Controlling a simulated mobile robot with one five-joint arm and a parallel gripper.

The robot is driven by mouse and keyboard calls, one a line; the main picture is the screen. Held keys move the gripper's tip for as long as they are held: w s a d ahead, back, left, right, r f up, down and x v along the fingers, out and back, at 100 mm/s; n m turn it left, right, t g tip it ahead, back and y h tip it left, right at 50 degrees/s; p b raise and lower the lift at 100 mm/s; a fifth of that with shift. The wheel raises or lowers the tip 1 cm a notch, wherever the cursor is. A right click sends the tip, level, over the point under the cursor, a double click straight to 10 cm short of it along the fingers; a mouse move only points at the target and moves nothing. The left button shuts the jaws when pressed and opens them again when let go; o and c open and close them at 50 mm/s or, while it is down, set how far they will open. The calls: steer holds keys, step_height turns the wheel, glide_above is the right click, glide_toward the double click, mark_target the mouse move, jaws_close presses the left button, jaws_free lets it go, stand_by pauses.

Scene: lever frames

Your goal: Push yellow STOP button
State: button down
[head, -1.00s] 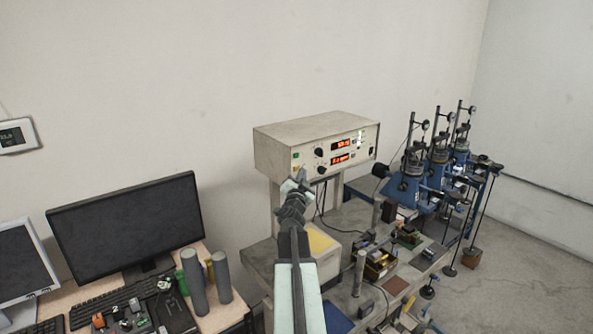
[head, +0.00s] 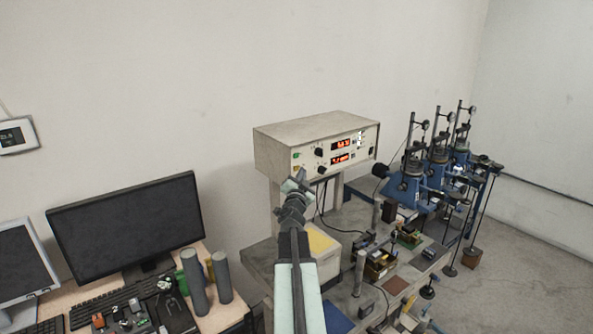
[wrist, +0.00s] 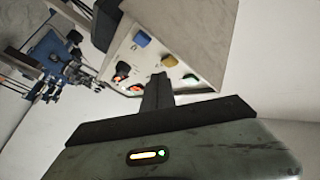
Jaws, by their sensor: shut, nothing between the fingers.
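The yellow button (wrist: 170,60) is on the front panel of a beige control box (head: 285,143). In the wrist view it is just beyond the tip of my gripper (wrist: 158,76), between a blue button (wrist: 142,39) and a green one (wrist: 190,79). My gripper (head: 302,175) is shut and empty, raised to the panel's lower left corner in the head view. The gap between tip and button is very small; I cannot tell whether they touch. In the head view my gripper partly covers that corner.
Black knobs and red displays (head: 342,144) are right of my gripper on the panel. Below is a bench with a yellow-topped box (head: 319,241) and small devices. Blue test stands (head: 405,188) are at right. A monitor (head: 125,226) and grey cylinders (head: 194,280) are at left.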

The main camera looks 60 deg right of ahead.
stand_by(0.8)
steer(key=shift+w+d, duration=0.15)
steer(key=shift+w, duration=0.25)
steer(key=shift+w+d, duration=0.1)
steer(key=shift+w, duration=0.25)
stand_by(0.5)
steer(key=shift+s, duration=0.1)
steer(key=shift+s+a, duration=0.2)
steer(key=shift+s, duration=0.45)
steer(key=shift+s, duration=0.1)
steer(key=shift+s+a, duration=0.25)
steer(key=shift+s, duration=0.5)
steer(key=shift+s+a, duration=0.3)
steer(key=shift+s, duration=0.5)
steer(key=shift+s+a, duration=0.25)
steer(key=shift+s, duration=0.5)
